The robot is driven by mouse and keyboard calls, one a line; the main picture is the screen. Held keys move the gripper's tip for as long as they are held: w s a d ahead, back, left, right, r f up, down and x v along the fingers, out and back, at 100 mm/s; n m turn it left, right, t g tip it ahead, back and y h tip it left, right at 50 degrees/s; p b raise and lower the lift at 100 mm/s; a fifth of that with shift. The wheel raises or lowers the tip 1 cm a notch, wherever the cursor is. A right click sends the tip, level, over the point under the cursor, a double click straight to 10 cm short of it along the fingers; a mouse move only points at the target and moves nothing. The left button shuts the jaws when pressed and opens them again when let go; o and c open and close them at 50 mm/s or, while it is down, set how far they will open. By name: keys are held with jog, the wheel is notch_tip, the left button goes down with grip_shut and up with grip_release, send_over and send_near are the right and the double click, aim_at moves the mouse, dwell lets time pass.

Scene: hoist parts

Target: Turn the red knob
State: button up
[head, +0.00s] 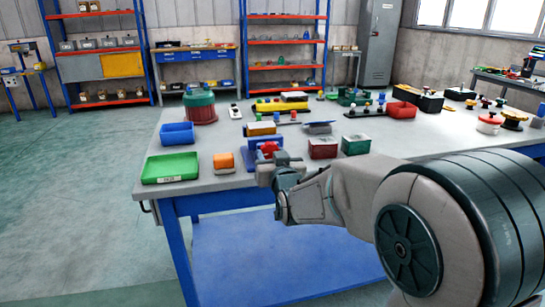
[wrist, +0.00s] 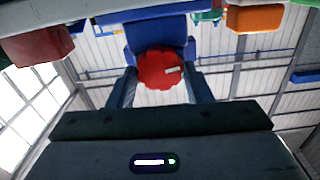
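The red knob (head: 268,148) is on the front of a blue block (head: 252,152) near the table's front edge. In the wrist view the knob (wrist: 160,70) shows as a scalloped red disc with a small pale mark, set against the blue block (wrist: 160,32). My gripper (wrist: 161,80) is open, with one dark finger on each side of the knob in that view. I cannot tell whether the fingers touch it. In the head view my gripper (head: 274,168) is close in front of the knob and partly hides the block.
On the grey table (head: 225,182), an orange block (head: 223,161) and a green tray (head: 170,168) are left of the knob. A dark red box (head: 322,148) and a green box (head: 356,144) are to the right. A blue bin (head: 177,134) stands behind the tray.

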jog(key=shift+f+n+b, duration=0.1)
jog(key=shift+n+b, duration=0.2)
jog(key=n+b, duration=0.3)
jog(key=shift+f, duration=0.1)
jog(key=n+b, duration=0.2)
jog(key=n, duration=0.2)
jog(key=shift+n, duration=0.4)
jog(key=n+b, duration=0.1)
jog(key=n, duration=0.2)
jog(key=shift+n+b, duration=0.7)
jog(key=shift+n, duration=1.7)
jog(key=o, duration=1)
